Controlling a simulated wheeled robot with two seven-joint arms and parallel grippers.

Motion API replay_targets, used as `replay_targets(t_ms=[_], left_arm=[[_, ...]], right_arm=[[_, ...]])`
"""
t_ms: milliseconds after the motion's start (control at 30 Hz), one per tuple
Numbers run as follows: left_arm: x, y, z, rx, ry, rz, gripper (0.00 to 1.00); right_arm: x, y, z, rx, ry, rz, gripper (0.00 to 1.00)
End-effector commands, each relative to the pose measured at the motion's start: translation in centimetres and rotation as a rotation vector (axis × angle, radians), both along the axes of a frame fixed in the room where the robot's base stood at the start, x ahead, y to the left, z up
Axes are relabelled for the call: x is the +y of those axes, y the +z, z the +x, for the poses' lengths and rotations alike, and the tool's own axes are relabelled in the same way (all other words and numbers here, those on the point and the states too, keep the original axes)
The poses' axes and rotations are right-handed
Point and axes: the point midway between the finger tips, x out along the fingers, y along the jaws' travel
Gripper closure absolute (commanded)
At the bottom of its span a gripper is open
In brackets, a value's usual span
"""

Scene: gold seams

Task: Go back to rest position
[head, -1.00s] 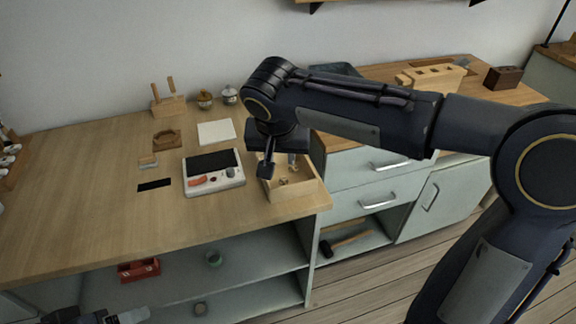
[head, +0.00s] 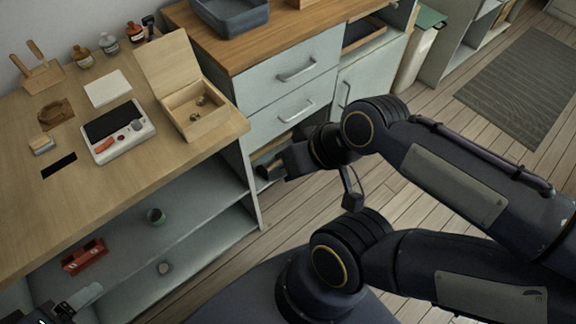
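My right gripper (head: 308,186) hangs in the middle of the head view, in front of the cabinet and clear of the worktop. Its fingers look apart, with nothing between them. No task object is named. An open wooden box (head: 208,126) stands on the worktop's right end, its lid tipped back. Small gold-coloured pieces lie in it. The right gripper is apart from the box, to its lower right.
The wooden worktop (head: 40,215) holds a white device with a dark screen (head: 130,145), a white pad (head: 108,88), a tool stand (head: 42,77) and several jars. Open floor (head: 420,125) lies at right.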

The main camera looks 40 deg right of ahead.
Motion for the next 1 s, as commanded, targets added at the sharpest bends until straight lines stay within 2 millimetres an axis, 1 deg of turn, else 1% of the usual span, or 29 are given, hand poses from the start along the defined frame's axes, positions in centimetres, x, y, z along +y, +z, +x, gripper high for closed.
replay_targets(t_ms=[267,367,467,700,733,800,833,1000], left_arm=[[0.0,0.1,0.0,0.0,0.0,0.0,0.25],[0.0,0.9,0.0,0.0,0.0,0.0,0.25],[0.0,3.0,0.0,0.0,0.0,0.0,0.25],[0.0,10.4,0.0,-0.001,0.0,0.0,0.25],[0.0,11.0,0.0,-0.001,0.0,0.0,0.25],[0.0,12.0,0.0,-0.001,0.0,0.0,0.25],[0.0,12.1,0.0,-0.001,0.0,0.0,0.25],[0.0,11.6,0.0,0.0,0.0,0.0,0.25]], right_arm=[[0.0,0.0,-0.1,-0.003,0.001,0.002,0.72],[0.0,0.8,-0.1,-0.003,0.001,0.001,0.72],[0.0,2.9,-0.1,-0.002,0.002,0.001,0.72],[0.0,10.3,-0.1,-0.002,0.002,0.001,0.72],[0.0,11.0,-0.1,-0.002,0.002,0.001,0.72],[0.0,11.9,0.0,-0.002,0.002,0.001,0.72],[0.0,12.1,0.0,-0.002,0.002,0.001,0.72],[0.0,11.6,-0.1,-0.002,0.002,0.001,0.72]])
